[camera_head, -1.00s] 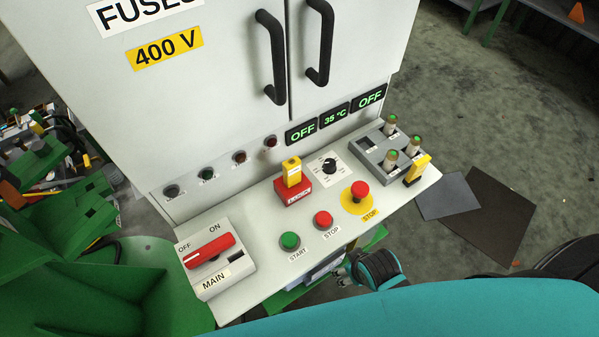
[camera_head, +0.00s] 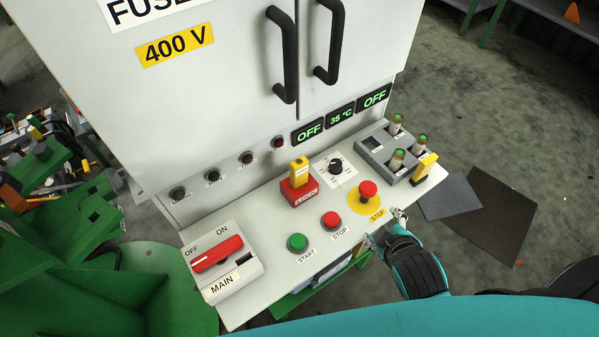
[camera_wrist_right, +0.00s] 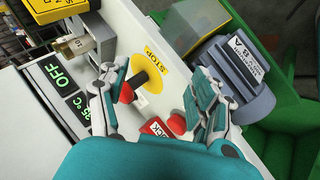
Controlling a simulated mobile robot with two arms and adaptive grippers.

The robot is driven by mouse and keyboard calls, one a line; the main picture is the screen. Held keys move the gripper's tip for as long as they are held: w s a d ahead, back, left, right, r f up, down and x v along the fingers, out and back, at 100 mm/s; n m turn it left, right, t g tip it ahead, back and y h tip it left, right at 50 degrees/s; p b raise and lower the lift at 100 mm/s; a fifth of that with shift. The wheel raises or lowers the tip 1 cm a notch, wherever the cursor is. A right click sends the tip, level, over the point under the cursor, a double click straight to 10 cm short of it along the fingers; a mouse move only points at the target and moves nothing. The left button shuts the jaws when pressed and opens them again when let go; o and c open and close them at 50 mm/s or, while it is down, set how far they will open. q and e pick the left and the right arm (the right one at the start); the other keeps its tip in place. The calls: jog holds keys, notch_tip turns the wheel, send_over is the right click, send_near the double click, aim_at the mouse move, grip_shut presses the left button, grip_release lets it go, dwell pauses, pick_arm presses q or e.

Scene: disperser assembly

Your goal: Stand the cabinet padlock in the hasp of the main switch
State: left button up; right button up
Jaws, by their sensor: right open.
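The main switch (camera_head: 222,262) is at the left end of the sloped console, its red handle (camera_head: 217,253) near the OFF lettering. A small dark slot (camera_head: 243,259) beside the handle may be its hasp. A red block with white lettering (camera_head: 300,193) carries an upright yellow piece (camera_head: 299,172); this may be the padlock, but I cannot be sure. The lettered red block partly shows in the right wrist view (camera_wrist_right: 155,128). My right gripper (camera_head: 385,226) is open and empty at the console's front edge, near the emergency stop (camera_head: 368,190). My left gripper is not in view.
Green START (camera_head: 297,242) and red STOP (camera_head: 331,220) buttons stand along the front. A rotary knob (camera_head: 336,166) is behind them. A grey fuse holder (camera_head: 373,146) and a yellow upright piece (camera_head: 424,167) are at the right. Cabinet handles (camera_head: 328,45) jut out above.

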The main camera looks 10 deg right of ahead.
jog(key=w+r+n+t, duration=0.4)
jog(key=r+n+t, duration=0.2)
jog(key=n, duration=0.7)
jog(key=n+t+y+p, duration=0.3)
jog(key=n+y, duration=0.6)
jog(key=n, duration=1)
send_near(302, 168)
jog(key=shift+g, duration=0.5)
jog(key=x, duration=0.3)
jog(key=r+p+x, duration=0.1)
jog(key=x, duration=0.1)
jog(key=shift+w+a, duration=0.1)
jog(key=shift+w, duration=0.1)
jog(key=p+x, duration=0.1)
jog(key=x, duration=0.4)
jog(key=shift+w+f+p, duration=0.25)
jog(key=shift+w+p, duration=0.1)
jog(key=shift+p, duration=0.05)
jog(key=c, duration=1.3)
grip_shut()
jog(key=shift+r, duration=0.1)
